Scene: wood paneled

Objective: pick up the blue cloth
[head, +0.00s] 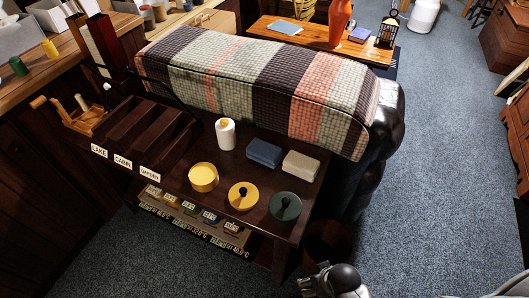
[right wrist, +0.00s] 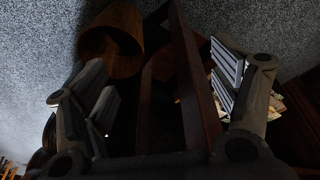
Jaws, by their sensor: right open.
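The blue cloth (head: 264,152) is a folded dark blue block lying on the dark wooden table (head: 232,222), in the head view. It sits between a white candle-like cylinder (head: 225,134) and a folded beige cloth (head: 301,166). My right gripper (right wrist: 165,88) is open and empty in the right wrist view, its fingers spread wide. It is low, near the table's front right leg and a round wooden bin, well away from the blue cloth. In the head view only part of my right arm shows at the bottom edge. My left gripper is not in view.
A yellow pot (head: 203,177), a yellow lid (head: 243,196) and a green lid (head: 285,207) stand along the table's front. The wooden bin (right wrist: 110,40) is beside the table. A blanket-covered sofa (head: 386,125) stands behind. Carpet (head: 440,200) at right is clear.

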